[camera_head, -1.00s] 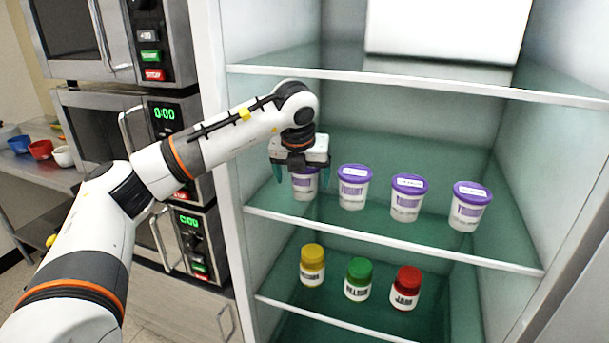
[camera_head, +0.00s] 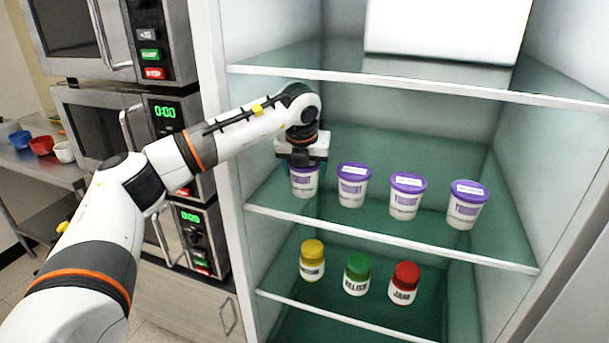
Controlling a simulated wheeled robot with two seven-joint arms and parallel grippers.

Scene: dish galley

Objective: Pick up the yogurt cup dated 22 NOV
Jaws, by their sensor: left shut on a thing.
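The second cup (camera_head: 352,187), the third cup (camera_head: 406,198) and the rightmost cup (camera_head: 466,206) stand free to the right. Their lids carry small white date stickers, too small to read. My right gripper is not in view.
The fridge's middle shelf (camera_head: 400,244) has a pale front edge; an upper shelf (camera_head: 420,86) bears a white box (camera_head: 445,30). Yellow (camera_head: 312,262), green (camera_head: 357,275) and red (camera_head: 404,284) lidded jars stand below. Stacked microwaves (camera_head: 95,120) are at the left.

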